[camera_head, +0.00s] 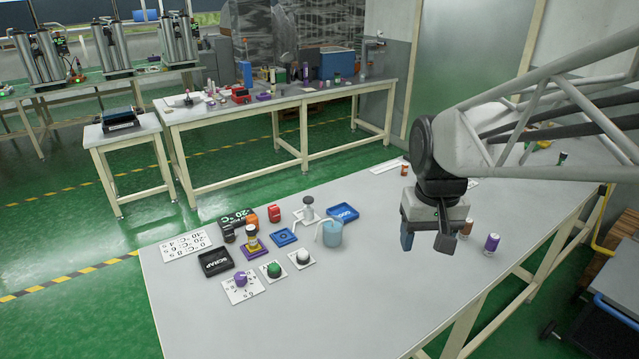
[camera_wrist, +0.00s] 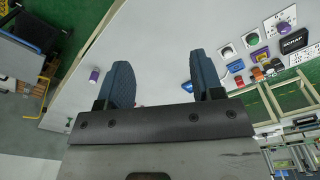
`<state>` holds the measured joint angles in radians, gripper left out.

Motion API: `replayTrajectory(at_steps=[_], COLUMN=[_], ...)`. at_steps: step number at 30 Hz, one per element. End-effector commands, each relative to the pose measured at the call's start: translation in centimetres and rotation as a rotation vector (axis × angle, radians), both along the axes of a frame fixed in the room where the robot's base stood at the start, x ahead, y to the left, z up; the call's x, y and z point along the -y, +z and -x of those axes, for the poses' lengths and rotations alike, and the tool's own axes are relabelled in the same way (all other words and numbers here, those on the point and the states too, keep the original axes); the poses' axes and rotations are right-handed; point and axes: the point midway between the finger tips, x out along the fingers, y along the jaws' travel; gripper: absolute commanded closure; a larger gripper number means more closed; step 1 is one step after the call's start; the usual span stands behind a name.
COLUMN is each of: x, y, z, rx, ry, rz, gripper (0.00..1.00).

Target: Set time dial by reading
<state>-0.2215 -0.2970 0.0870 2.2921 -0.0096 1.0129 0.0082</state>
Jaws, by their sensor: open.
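A purple dial knob (camera_head: 240,279) sits on a white marked plate (camera_head: 236,295) near the table's front left; its setting is too small to read. The marked plate also shows at the upper right of the wrist view (camera_wrist: 281,20). My gripper (camera_head: 426,240) is open and empty, above the table well to the right of the dial. Its two blue fingers also show in the wrist view (camera_wrist: 163,80).
Near the dial are a black SCRAP tray (camera_head: 215,263), green (camera_head: 273,269) and white (camera_head: 302,258) knobs, a yellow-and-purple column (camera_head: 253,243), a blue beaker (camera_head: 330,234) and a blue tray (camera_head: 344,213). Purple (camera_head: 491,243) and brown vials stand right of my gripper. The table's middle front is clear.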

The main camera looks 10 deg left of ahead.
Motion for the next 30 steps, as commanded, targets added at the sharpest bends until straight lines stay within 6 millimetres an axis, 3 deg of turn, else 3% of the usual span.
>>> replayTrajectory(at_steps=[15, 30], x=[-9.8, -21.0], y=[-3.0, -8.1], z=[-7.7, -12.9], rx=[-0.110, -0.208], ry=[0.147, 0.284], rz=[0.032, 0.077], gripper=[0.39, 0.39])
